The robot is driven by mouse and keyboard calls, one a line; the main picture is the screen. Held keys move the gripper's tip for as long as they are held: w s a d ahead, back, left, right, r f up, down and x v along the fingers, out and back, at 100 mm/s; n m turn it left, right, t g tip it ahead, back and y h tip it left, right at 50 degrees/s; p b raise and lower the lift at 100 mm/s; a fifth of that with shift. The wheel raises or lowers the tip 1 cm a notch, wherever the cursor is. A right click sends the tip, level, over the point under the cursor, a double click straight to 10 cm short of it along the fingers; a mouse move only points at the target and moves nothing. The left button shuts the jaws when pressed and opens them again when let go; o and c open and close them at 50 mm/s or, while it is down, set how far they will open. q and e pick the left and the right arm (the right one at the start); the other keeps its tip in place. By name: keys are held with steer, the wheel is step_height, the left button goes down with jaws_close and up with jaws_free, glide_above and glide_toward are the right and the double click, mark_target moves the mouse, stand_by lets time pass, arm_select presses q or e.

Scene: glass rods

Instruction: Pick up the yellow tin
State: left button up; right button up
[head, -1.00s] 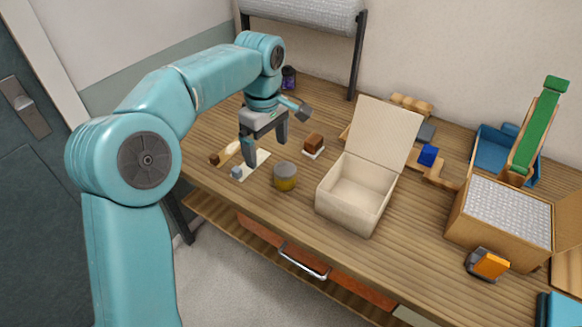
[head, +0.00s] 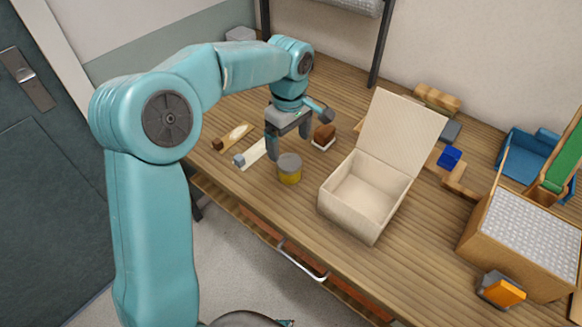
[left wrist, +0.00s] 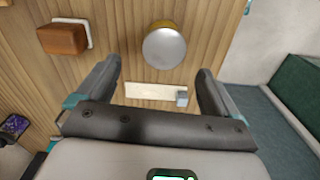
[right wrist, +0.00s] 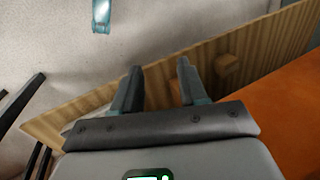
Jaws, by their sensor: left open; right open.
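The yellow tin (head: 289,170) stands upright on the wooden table, left of the open box. It has a grey lid and a yellow lower side. In the left wrist view the tin (left wrist: 164,46) shows from above, beyond the fingertips and roughly centred between them. My left gripper (head: 290,147) is open and empty, just behind the tin in the head view and apart from it as far as I can tell. It also shows in the left wrist view (left wrist: 158,72). My right gripper (right wrist: 158,72) is open and empty in the right wrist view, with a wooden edge and the floor beyond it.
A brown block on a white pad (head: 324,136) sits close to my left gripper. A pale strip with a small grey-blue cube (head: 239,159) lies left of it. The open cream box (head: 336,205) stands right of the tin. Bare table lies in front of the tin.

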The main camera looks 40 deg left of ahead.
mark_target(288, 161)
arm_select(q)
steer(key=f, duration=0.3)
steer(key=shift+s+d+f, duration=0.15)
steer(key=shift+s+f, duration=0.2)
step_height(288, 161, down, 5)
steer(key=shift+f, duration=0.1)
steer(key=shift+w+f, duration=0.1)
steer(key=shift+f, duration=0.15)
steer(key=c, duration=1.2)
